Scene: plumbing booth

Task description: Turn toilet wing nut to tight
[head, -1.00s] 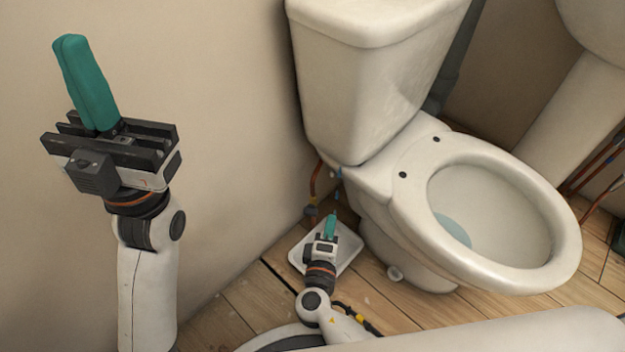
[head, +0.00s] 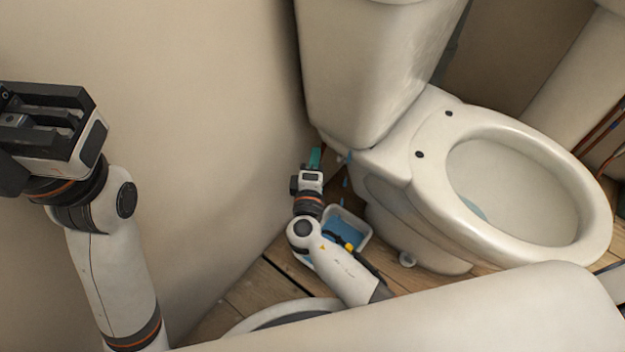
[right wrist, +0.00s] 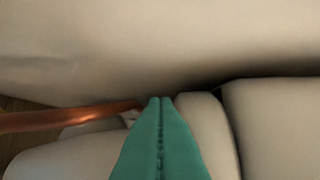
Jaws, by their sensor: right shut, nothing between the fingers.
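The toilet's cistern (head: 375,70) stands on the bowl (head: 440,180). My right gripper (head: 315,158) is beside the cistern's lower left edge in the head view. Its teal fingers are shut and empty. In the right wrist view the fingertips (right wrist: 160,101) point under the cistern's base (right wrist: 150,45), close to the joint with the bowl. I cannot make out the wing nut clearly. A small pale part (right wrist: 132,114) shows just left of the fingertips, partly hidden. My left gripper (head: 45,125) is at the left edge, its fingers out of frame.
A tray (head: 362,240) with blue water lies on the wooden floor below my right forearm. Blue drops (head: 346,183) hang in the air above it. A copper pipe (right wrist: 65,119) runs left of the fingertips. The wall (head: 210,120) is close on the left.

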